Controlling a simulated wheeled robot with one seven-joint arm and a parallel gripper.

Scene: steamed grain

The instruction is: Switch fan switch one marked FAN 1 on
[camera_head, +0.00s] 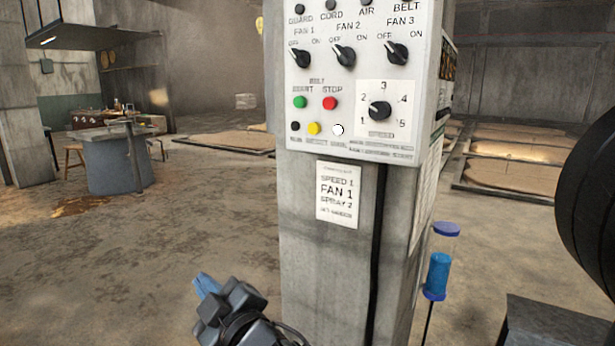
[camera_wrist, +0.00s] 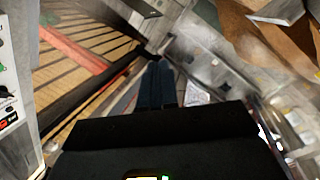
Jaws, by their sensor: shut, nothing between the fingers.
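The FAN 1 switch (camera_head: 300,57) is a black rotary knob on the white control panel (camera_head: 350,118), left in the row of fan knobs. Its pointer leans up and left, toward OFF. The FAN 2 knob (camera_head: 344,56) and FAN 3 knob (camera_head: 397,54) stand to its right and lean the same way. My gripper (camera_head: 206,284) is low and left of the pillar, well below the panel and apart from it. Its blue fingers are together and empty, also in the wrist view (camera_wrist: 157,85). The wrist view shows only a slice of a white panel (camera_wrist: 8,88) at its left edge.
A paper notice (camera_head: 337,195) on the concrete pillar (camera_head: 310,270) reads SPEED 1, FAN 1, SPRAY 2. Green (camera_head: 299,102) and red (camera_head: 330,103) belt buttons and a speed dial (camera_head: 380,110) sit below the fan knobs.

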